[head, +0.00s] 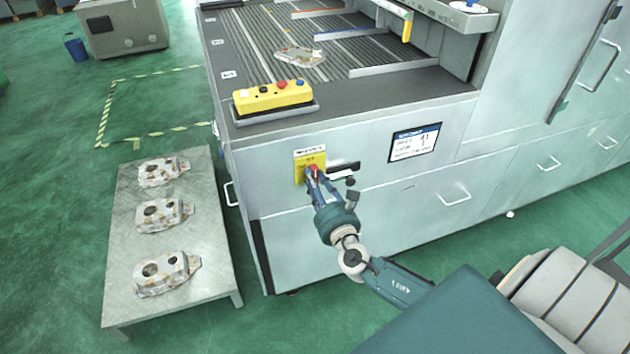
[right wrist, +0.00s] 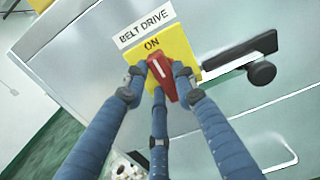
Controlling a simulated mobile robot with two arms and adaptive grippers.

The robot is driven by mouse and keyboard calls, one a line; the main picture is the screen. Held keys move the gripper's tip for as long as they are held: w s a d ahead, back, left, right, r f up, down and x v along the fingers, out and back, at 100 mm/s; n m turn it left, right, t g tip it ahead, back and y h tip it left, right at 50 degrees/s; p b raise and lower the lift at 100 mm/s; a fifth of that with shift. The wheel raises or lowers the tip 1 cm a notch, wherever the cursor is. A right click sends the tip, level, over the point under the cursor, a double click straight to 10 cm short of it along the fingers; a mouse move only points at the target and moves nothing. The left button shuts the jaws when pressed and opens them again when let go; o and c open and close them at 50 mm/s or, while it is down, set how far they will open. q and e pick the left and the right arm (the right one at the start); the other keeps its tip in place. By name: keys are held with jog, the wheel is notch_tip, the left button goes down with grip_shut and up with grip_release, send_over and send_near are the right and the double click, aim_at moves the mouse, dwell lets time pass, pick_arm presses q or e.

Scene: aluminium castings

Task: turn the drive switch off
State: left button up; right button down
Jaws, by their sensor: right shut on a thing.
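The drive switch is a red handle (right wrist: 163,74) on a yellow plate (right wrist: 174,46) marked ON, under a label (right wrist: 146,27) reading BELT DRIVE. In the head view the yellow plate (head: 307,160) sits on the front of the machine (head: 270,190), and the red handle (head: 314,170) shows partly behind the fingers. My right gripper (right wrist: 160,80) is shut on the red handle, with fingers on both sides of it; it also shows in the head view (head: 315,178). The handle's white mark points toward the ON word, slightly tilted in the wrist view. My left gripper is not in view.
A black latch with a round knob (right wrist: 262,72) sticks out right of the plate. A yellow button box (head: 273,98) stands on the machine's edge above. A low metal table (head: 205,240) with three castings stands at the left.

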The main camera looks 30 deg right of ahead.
jog(key=m+b, duration=0.2)
jog(key=m, duration=0.1)
jog(key=m+b, duration=0.2)
jog(key=m, duration=0.1)
jog(key=m+b, duration=0.2)
jog(key=shift+s+d+m, duration=0.1)
jog(key=shift+d+m, duration=0.25)
jog(key=shift+m, duration=0.05)
jog(key=m+b, duration=0.1)
jog(key=m, duration=0.3)
jog(key=shift+d, duration=0.15)
jog(key=shift+s+d+m+b, duration=0.15)
jog(key=shift+m+b, duration=0.2)
jog(key=shift+m, duration=2.15)
jog(key=shift+f, duration=0.1)
jog(key=c, duration=1.4)
grip_release()
